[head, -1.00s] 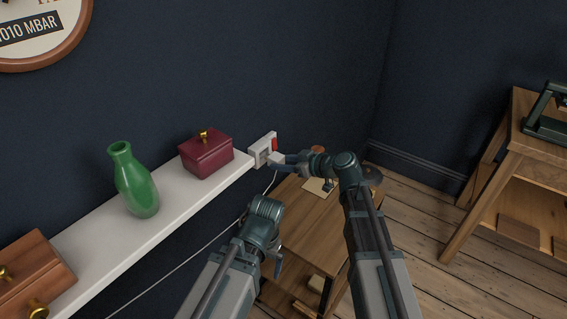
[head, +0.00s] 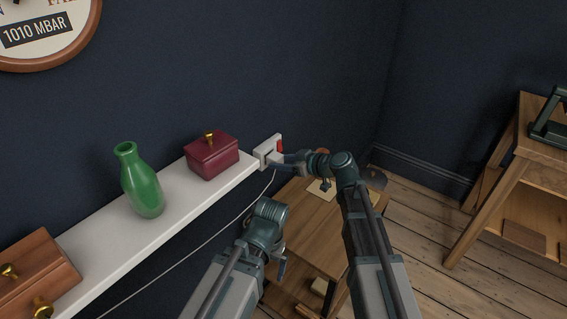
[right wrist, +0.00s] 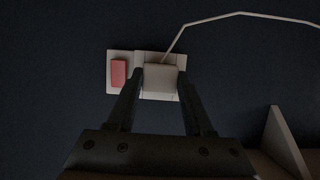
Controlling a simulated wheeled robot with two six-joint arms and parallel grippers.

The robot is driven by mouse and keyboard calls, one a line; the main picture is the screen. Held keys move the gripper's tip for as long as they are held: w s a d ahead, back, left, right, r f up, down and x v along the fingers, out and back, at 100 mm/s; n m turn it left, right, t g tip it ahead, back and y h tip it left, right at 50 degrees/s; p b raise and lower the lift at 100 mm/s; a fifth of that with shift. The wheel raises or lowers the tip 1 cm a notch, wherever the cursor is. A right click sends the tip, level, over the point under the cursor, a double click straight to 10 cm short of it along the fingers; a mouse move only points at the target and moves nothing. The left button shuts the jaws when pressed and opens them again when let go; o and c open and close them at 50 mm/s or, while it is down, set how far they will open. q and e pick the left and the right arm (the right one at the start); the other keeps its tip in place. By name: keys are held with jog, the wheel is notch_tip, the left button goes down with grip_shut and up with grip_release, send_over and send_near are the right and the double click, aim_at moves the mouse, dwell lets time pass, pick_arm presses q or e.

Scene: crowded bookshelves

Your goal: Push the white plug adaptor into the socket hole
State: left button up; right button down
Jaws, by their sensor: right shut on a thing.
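The white plug adaptor (right wrist: 160,79) is between the fingertips of my right gripper (right wrist: 161,84) in the right wrist view. It lies in front of the right part of the white wall socket (right wrist: 112,56), which has a red switch (right wrist: 118,73). The adaptor hides the socket hole, and I cannot tell how deep it sits. In the head view the socket (head: 260,152) is on the wall beyond the shelf end, with my right gripper (head: 281,161) against its front. My left arm is low in the middle; its fingers do not show clearly.
A white shelf (head: 185,193) on the left holds a green vase (head: 142,181), a dark red box (head: 211,157) and a wooden box. A white cable (head: 190,243) hangs along the wall. A wooden table (head: 300,228) stands below, and a wooden shelf unit stands at right.

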jog(key=shift+w+a, duration=0.45)
jog(key=shift+a, duration=0.15)
jog(key=shift+c, duration=1.1)
grip_release()
jog(key=p+v, duration=0.5)
jog(key=v, duration=0.9)
jog(key=shift+w+a, duration=0.1)
jog(key=shift+a, duration=0.05)
